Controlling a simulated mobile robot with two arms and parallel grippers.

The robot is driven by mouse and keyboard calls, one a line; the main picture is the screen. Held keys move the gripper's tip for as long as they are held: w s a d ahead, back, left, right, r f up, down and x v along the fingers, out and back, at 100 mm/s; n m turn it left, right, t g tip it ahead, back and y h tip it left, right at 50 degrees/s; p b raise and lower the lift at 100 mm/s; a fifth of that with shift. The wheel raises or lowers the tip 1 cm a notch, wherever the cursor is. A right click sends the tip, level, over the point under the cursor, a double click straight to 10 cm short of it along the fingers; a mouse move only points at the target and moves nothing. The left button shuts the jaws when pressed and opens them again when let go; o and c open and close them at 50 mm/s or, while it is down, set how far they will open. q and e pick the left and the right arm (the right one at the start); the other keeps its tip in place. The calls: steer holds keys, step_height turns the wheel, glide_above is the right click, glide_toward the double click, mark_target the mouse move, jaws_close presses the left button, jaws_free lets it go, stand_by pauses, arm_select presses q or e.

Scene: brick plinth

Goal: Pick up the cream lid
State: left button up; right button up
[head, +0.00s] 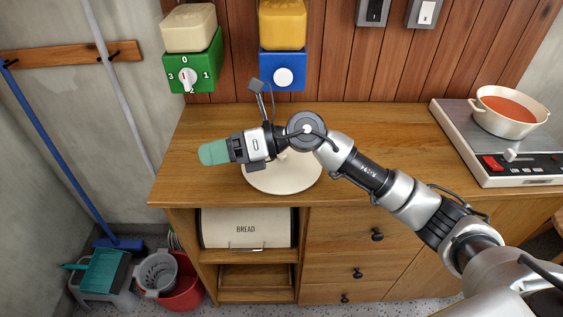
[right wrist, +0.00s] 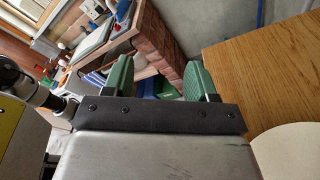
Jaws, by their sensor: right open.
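The cream lid (head: 290,182) lies on the wooden counter near its front edge, partly hidden behind my right wrist in the head view. In the right wrist view, a pale round edge of the lid (right wrist: 292,152) shows at the lower right. My right gripper (head: 214,152) is above the counter, with its green fingers pointing left, past the lid's left side. In the right wrist view the fingers of this gripper (right wrist: 158,66) are spread apart with nothing between them. The lid's handle is hidden. My left gripper is not in view.
A cream pot of red soup (head: 507,110) stands on a hob (head: 470,140) at the right. The counter (head: 390,135) is clear between lid and hob. A bread box (head: 246,230) sits below.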

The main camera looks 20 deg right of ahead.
steer(key=w+d+f+n+g+h, duration=0.1)
steer(key=w+d+f+n+h, duration=0.25)
steer(key=d+h, duration=0.35)
steer(key=m+h, duration=0.1)
steer(key=h, duration=0.5)
glide_toward(282, 159)
steer(key=shift+w+a+f, duration=0.3)
steer(key=shift+w+f, duration=0.15)
steer(key=shift+f, duration=0.35)
steer(key=p+x, duration=0.1)
steer(key=x, duration=0.3)
steer(key=shift+w+a+f+p, duration=0.1)
steer(key=shift+a+f+p, duration=0.05)
steer(key=shift+f+p, duration=0.2)
steer(key=shift+w+a+f, duration=0.1)
steer(key=shift+w+f, duration=0.05)
steer(key=shift+f, duration=0.35)
jaws_close()
steer(key=shift+r, duration=0.1)
